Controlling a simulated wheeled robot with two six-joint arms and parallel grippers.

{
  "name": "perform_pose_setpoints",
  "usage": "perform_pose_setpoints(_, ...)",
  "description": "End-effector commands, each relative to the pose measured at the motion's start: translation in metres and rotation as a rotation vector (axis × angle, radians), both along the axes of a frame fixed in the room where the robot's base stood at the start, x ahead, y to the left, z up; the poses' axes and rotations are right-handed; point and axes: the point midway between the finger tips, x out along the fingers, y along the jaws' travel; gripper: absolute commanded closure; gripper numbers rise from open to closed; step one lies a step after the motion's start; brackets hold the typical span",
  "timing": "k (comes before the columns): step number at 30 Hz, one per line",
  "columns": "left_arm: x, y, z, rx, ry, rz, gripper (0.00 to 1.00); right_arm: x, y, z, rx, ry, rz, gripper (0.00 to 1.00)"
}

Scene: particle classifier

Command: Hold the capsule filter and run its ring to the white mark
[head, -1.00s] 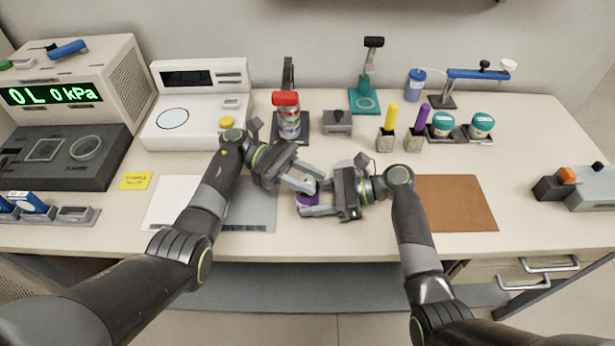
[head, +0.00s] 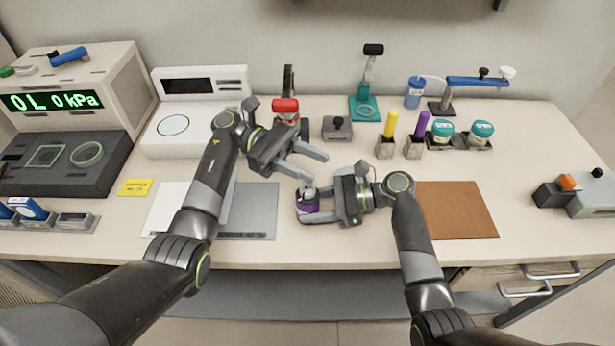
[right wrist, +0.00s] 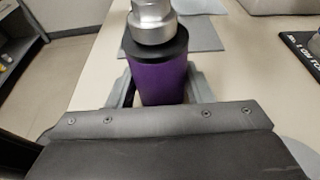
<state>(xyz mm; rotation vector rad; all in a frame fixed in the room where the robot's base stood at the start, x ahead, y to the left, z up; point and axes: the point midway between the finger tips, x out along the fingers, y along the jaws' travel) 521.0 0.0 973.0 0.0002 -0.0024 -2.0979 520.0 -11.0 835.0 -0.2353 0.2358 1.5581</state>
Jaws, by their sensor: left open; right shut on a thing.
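The capsule filter (head: 308,204) has a purple body, a black band at its upper end and a silver top; it stands about upright. In the right wrist view the purple body (right wrist: 163,83) is between the fingers, with the black ring (right wrist: 155,48) and silver top (right wrist: 152,20) above them. My right gripper (head: 303,207) is shut on the body from the right. My left gripper (head: 318,168) is open and empty, above and just behind the filter, apart from it. No white mark can be made out on the filter.
A grey mat (head: 255,207) lies left of the filter and a brown mat (head: 457,210) to the right. Behind my left gripper stands a red-capped stack (head: 285,106). A grey block (head: 337,128) and a white scale (head: 202,131) stand further back.

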Motion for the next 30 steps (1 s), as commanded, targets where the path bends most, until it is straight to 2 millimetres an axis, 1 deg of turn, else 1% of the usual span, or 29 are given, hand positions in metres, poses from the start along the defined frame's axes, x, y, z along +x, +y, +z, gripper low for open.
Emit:
perform_pose_setpoints(1, 0.0, 0.0, 0.009, -0.001, -0.005, 0.0, 0.58, 0.0, 0.0, 0.0, -0.001, 0.001, 0.0, 0.99)
perform_pose_setpoints(3, 0.0, 0.0, 0.019, 0.0, -0.004, 0.0, 0.58, 0.0, 0.0, 0.0, -0.001, 0.001, 0.0, 0.99)
perform_pose_setpoints(7, 0.0, 0.0, 0.03, 0.0, -0.001, -0.001, 0.58, 0.0, 0.0, 0.0, -0.001, 0.001, 0.0, 0.99)
perform_pose_setpoints(10, 0.0, 0.0, 0.033, 0.001, 0.0, -0.001, 0.58, 0.0, 0.0, 0.0, -0.001, 0.001, 0.0, 0.99)
perform_pose_setpoints(16, 0.0, 0.0, 0.033, 0.001, 0.001, -0.001, 0.58, 0.0, 0.0, 0.0, -0.001, 0.0, 0.0, 0.99)
perform_pose_setpoints(17, 0.0, 0.0, 0.033, 0.001, 0.001, -0.001, 0.57, 0.0, 0.0, 0.0, -0.001, 0.0, 0.0, 0.99)
perform_pose_setpoints(19, 0.0, 0.0, 0.033, 0.001, 0.002, 0.003, 0.48, 0.0, 0.0, 0.0, -0.001, 0.0, 0.0, 0.99)
perform_pose_setpoints(23, -0.001, 0.003, 0.024, -0.003, 0.007, 0.048, 0.48, 0.0, 0.0, 0.0, -0.001, 0.0, 0.0, 0.99)
perform_pose_setpoints(26, -0.001, 0.009, 0.01, -0.006, 0.016, 0.133, 0.48, 0.0, 0.0, 0.0, -0.001, 0.0, 0.0, 0.99)
perform_pose_setpoints(30, -0.004, 0.022, -0.017, -0.011, 0.026, 0.305, 0.48, 0.0, 0.0, 0.0, -0.001, 0.0, 0.0, 0.99)
